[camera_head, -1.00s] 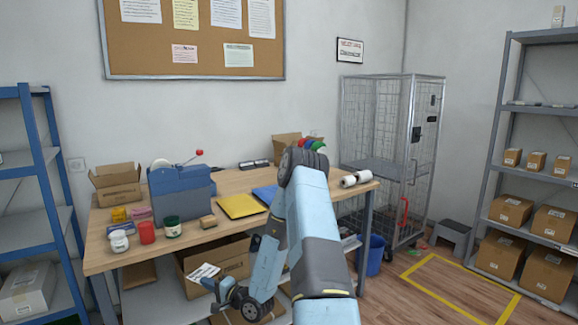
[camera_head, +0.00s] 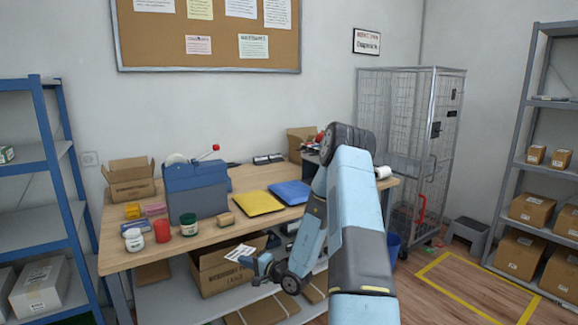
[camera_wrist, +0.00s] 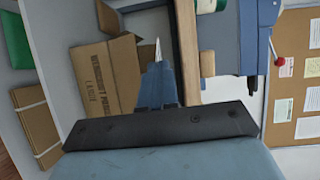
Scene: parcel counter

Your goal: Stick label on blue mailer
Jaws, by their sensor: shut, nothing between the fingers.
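The blue mailer (camera_head: 291,192) lies flat on the wooden counter, partly behind my arm. My gripper (camera_head: 254,264) is in front of the counter and below its top, left of and lower than the mailer. Its fingers (camera_wrist: 157,86) look closed in the wrist view. A white label with dark print (camera_head: 240,252) sits at the fingertips and shows nearly edge-on in the wrist view (camera_wrist: 158,48). How it is attached there cannot be seen.
A yellow mailer (camera_head: 258,203) lies left of the blue one. A blue tape dispenser (camera_head: 196,188), jars and a small box stand further left. An open carton (camera_head: 212,277) is on the shelf behind my gripper. The counter's front edge (camera_head: 175,249) lies above my gripper.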

